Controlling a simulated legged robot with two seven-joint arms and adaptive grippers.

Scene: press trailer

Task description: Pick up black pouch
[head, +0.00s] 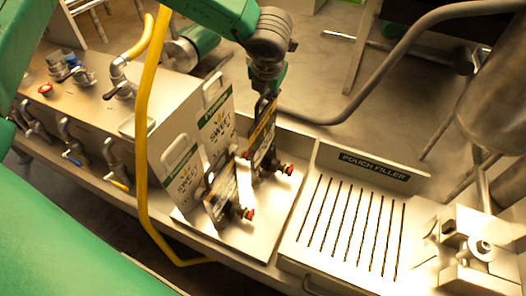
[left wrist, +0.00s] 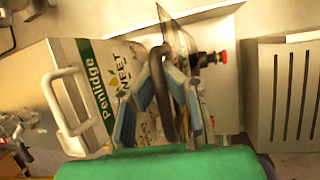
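Two dark pouches with printed fronts and red-and-black spouts stand on a metal tray (head: 240,235). The rear pouch (head: 263,143) is nearly upright; the front pouch (head: 222,196) leans. My left gripper (head: 264,98) points down at the top of the rear pouch and overlaps it. In the left wrist view my left gripper (left wrist: 160,78) shows blue-padded fingers set apart, with a dark curved strip between them. A pouch (left wrist: 178,42) shows nearly edge-on beside the right finger; I see no clear grip on it. My right gripper is not in view.
Two white boxes with handles, a rear box (head: 214,118) and a front box (head: 181,172), stand left of the pouches. A slotted pouch filler (head: 350,225) is to the right. A yellow hose (head: 143,150) and a grey pipe (head: 380,85) pass nearby.

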